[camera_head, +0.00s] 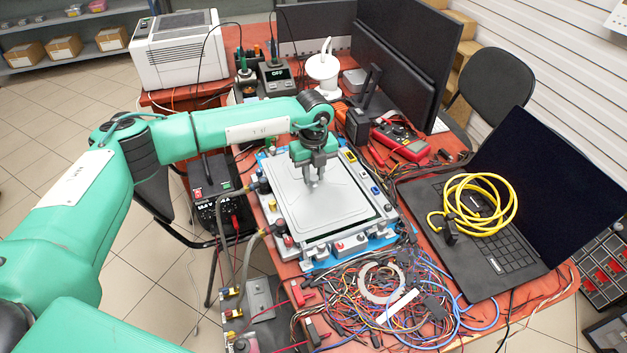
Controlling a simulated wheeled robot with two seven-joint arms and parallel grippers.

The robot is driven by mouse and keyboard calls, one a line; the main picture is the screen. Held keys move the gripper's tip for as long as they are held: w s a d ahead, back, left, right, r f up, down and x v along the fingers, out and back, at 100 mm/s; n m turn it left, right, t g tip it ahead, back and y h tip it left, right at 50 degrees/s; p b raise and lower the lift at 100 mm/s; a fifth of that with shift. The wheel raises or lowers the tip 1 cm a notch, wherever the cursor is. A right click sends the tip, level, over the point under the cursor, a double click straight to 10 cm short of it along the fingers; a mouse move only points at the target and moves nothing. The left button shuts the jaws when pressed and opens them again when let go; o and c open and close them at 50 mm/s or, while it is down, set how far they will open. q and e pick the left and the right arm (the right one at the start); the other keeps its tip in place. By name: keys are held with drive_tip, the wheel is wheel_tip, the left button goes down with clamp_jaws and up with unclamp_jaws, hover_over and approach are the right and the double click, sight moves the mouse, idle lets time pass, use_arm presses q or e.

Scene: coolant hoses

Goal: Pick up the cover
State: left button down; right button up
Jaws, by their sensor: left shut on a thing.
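The cover (325,213) is a flat grey rectangular plate with a raised middle. It lies on or just above a framed fixture (352,243) with a blue base, in the middle of the red table; I cannot tell whether it touches the frame. My left gripper (314,181) points down over the cover's centre and is shut on it, at a small part between the fingertips. The exact grip point is partly hidden by the fingers. My right gripper is not in view.
A tangle of wires with a ring (382,283) lies in front of the fixture. A black laptop (500,250) with a coiled yellow cable (487,212) stands at right. A red multimeter (402,141) and monitors (407,55) are behind. Grey hoses (247,262) run along the left.

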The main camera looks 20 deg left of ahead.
sight(314, 177)
use_arm(q)
drive_tip(key=shift+r, duration=0.1)
